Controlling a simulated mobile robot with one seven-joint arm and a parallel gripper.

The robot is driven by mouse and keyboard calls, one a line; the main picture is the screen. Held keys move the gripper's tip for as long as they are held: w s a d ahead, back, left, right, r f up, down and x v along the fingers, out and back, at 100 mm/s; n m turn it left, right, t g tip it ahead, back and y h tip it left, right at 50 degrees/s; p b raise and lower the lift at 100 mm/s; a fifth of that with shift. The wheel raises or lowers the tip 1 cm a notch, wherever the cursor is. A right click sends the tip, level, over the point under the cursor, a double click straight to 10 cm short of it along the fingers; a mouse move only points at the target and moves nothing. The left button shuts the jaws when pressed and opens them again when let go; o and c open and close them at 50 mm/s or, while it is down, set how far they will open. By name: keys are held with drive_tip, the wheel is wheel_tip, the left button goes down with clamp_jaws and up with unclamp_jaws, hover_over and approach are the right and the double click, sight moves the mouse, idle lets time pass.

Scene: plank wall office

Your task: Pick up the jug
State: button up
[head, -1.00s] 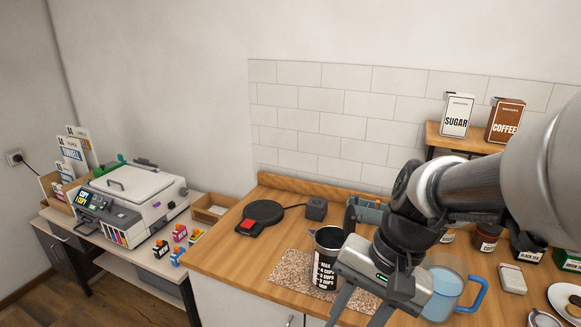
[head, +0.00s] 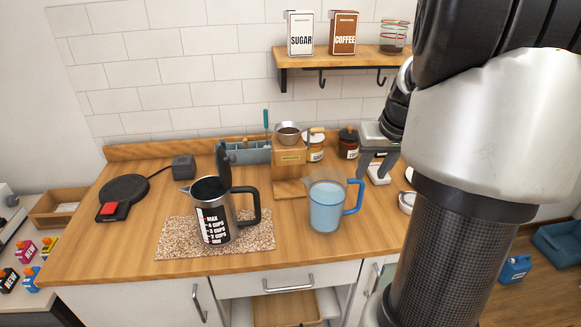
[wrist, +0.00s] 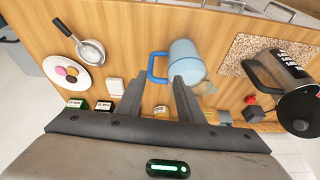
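The jug (head: 326,207) is clear with light blue contents and a blue handle on its right side. It stands upright on the wooden counter, right of the kettle. The jug also shows in the wrist view (wrist: 188,62), its blue handle pointing left. My gripper (head: 372,180) is behind and to the right of the jug in the head view, fingers pointing down. In the wrist view my gripper (wrist: 158,82) has its fingers apart with nothing held between them. The handle shows just beyond the fingertips; contact cannot be told.
A steel kettle (head: 213,222) with a black handle stands on a speckled mat (head: 170,240) left of the jug. A wooden dripper stand (head: 290,165) is behind the jug. A plate of cookies (wrist: 58,72) and a strainer (wrist: 91,52) lie to one side. The counter front is clear.

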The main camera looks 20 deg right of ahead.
drive_tip(key=d, duration=0.2)
approach(362, 196)
drive_tip(key=s+x, duration=0.1)
drive_tip(key=x, duration=0.4)
drive_tip(key=shift+h, duration=0.3)
drive_tip(key=shift+w+a+p+x, duration=0.1)
drive_tip(key=shift+w+p+x, duration=0.1)
drive_tip(key=shift+x, duration=1.35)
drive_tip(key=shift+w+a+p+x, duration=0.15)
drive_tip(key=shift+x, duration=1.4)
drive_tip(key=shift+r, duration=0.15)
clamp_jaws()
drive_tip(key=shift+r, duration=0.1)
